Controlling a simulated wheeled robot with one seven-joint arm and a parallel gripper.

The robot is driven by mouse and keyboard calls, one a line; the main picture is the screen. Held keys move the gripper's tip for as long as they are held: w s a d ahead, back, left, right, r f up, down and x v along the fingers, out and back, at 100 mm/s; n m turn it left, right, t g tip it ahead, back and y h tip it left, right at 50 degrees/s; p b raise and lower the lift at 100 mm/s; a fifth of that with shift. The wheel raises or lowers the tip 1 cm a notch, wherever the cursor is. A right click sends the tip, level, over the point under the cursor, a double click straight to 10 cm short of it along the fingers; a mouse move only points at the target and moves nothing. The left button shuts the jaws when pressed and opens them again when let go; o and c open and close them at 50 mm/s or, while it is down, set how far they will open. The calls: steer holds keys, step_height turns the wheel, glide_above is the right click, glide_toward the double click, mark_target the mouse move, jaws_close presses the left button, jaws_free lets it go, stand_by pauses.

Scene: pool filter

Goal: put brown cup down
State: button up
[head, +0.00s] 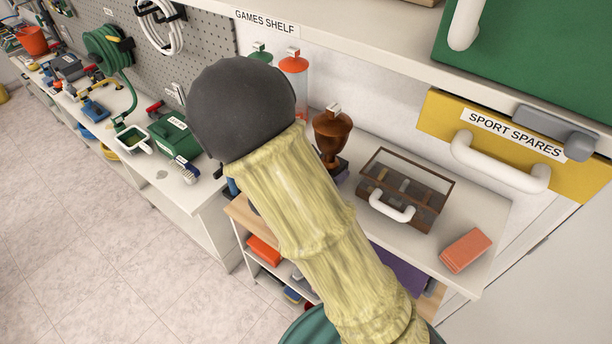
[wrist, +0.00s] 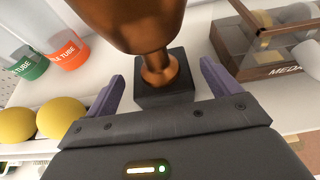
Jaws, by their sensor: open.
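The brown cup (head: 332,132) is a glossy trophy-like cup with a dark square base. It stands upright on the white shelf in the head view, beside the glass-topped case. In the wrist view the cup (wrist: 150,28) rises at top centre, its upper part cut off, with its base (wrist: 178,90) below. My gripper (wrist: 160,88) is open, with one purple finger on each side of the cup's foot. Gaps show between the fingers and the base. In the head view my arm hides the gripper.
The glass-topped case (head: 405,190) stands close on the cup's right; an orange-red block (head: 465,250) lies further right. Orange (wrist: 67,50) and green (wrist: 28,65) tubes stand on the left in the wrist view, with yellow balls (wrist: 60,117) nearer. An upper shelf overhangs.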

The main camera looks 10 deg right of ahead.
steer(key=b+v, duration=0.1)
steer(key=v, duration=0.8)
steer(key=shift+s+a, duration=0.2)
steer(key=shift+s, duration=0.1)
steer(key=shift+w, duration=0.1)
